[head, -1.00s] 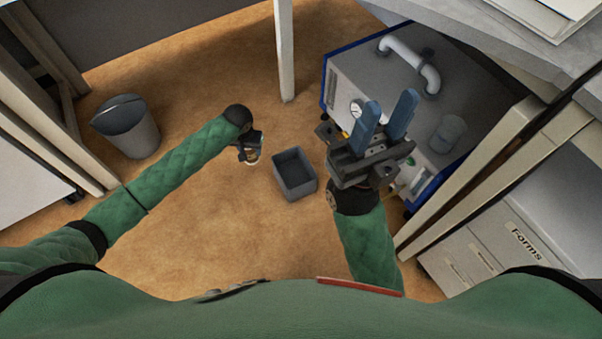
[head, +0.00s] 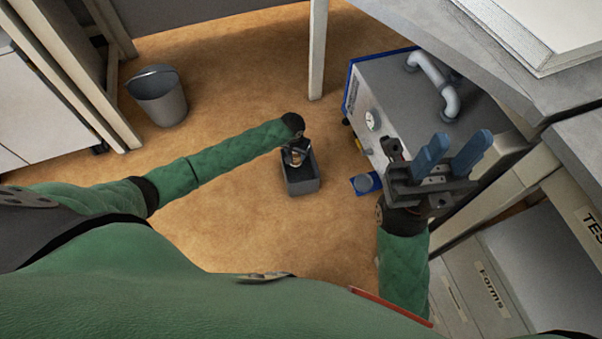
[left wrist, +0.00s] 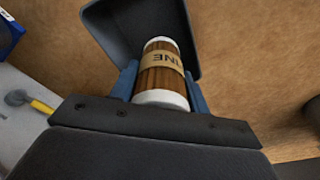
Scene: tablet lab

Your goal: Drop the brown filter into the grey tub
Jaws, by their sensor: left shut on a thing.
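The brown filter (left wrist: 162,72) is a brown cylinder with white ends and a lettered tan band. My left gripper (left wrist: 164,85) is shut on it, with blue fingers on both sides. The grey tub (head: 303,186) stands on the floor, an open box. In the head view my left gripper (head: 296,158) and the filter (head: 296,160) are over the tub's opening. In the left wrist view the tub (left wrist: 112,28) lies behind the filter; the filter's height over its rim is hard to tell. My right gripper (head: 452,155) is open and empty, its blue fingers apart, well right of the tub.
A grey machine with a blue edge (head: 395,95) and pipe stands right of the tub. A grey waste bin (head: 160,98) stands at the left. A white table leg (head: 317,50) stands behind the tub.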

